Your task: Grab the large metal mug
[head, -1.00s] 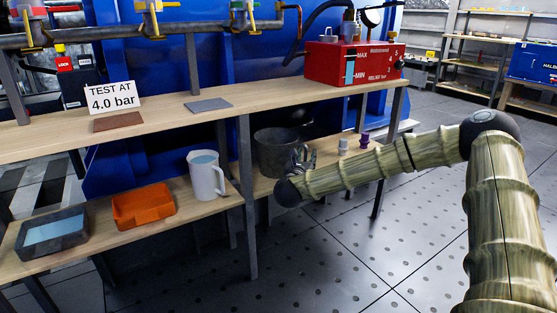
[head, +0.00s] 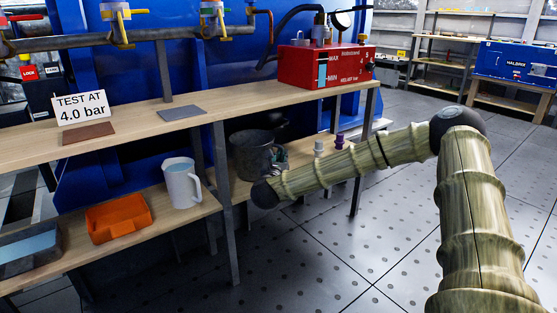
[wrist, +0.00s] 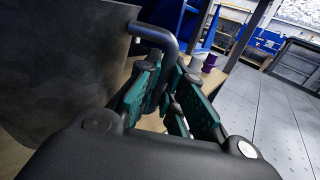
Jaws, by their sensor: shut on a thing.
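The large metal mug (head: 249,158) is a dark grey, bucket-like vessel at the right part of the lower shelf. My gripper (head: 279,156) is at its right side, partly hidden behind the end of my arm. In the wrist view the mug's dark wall (wrist: 60,75) fills the left side. Its curved handle runs down between the teal finger pads of my gripper (wrist: 172,95), which are shut on it. The mug's base is partly hidden, so I cannot tell whether it touches the shelf.
A white jug (head: 181,184), an orange tray (head: 119,219) and a grey tray (head: 28,250) stand left on the lower shelf. A shelf post (head: 224,190) is close left of the mug. Purple-topped and pale small items (head: 340,141) are to its right. The upper shelf (head: 235,105) runs above.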

